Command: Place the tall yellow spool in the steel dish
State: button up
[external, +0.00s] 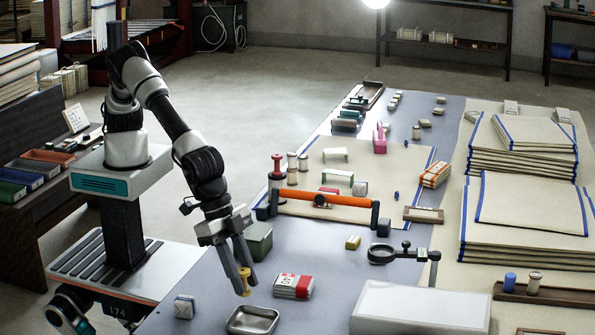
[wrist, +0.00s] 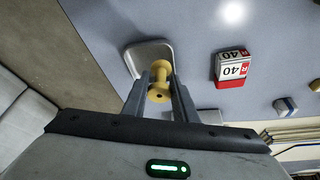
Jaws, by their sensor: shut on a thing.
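The tall yellow spool (external: 245,282) is held upright between the fingers of my gripper (external: 242,271). In the wrist view the spool (wrist: 160,82) shows between the two grey fingers of my gripper (wrist: 161,90). The steel dish (external: 253,320) lies on the grey table top, just below and slightly right of the spool in the external view. In the wrist view the dish (wrist: 136,58) is partly hidden behind the spool and fingers. The spool appears to be above the table, near the dish; its exact height over the dish is hard to tell.
A red and white box marked 40 (external: 293,286) stands right of the dish. A green box (external: 258,242) is behind my gripper. A small grey block (external: 185,306) lies left of the dish. A large white box (external: 421,307) stands at the right front.

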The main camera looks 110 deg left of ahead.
jog(key=shift+f+b, duration=0.3)
jog(key=shift+f, duration=1.5)
jog(key=shift+f, duration=0.1)
jog(key=shift+f, duration=0.3)
jog(key=o, duration=1)
jog(key=shift+r, duration=0.1)
jog(key=shift+r, duration=0.25)
jog(key=p+v, duration=0.2)
jog(key=v, duration=1)
jog(key=shift+a, duration=0.1)
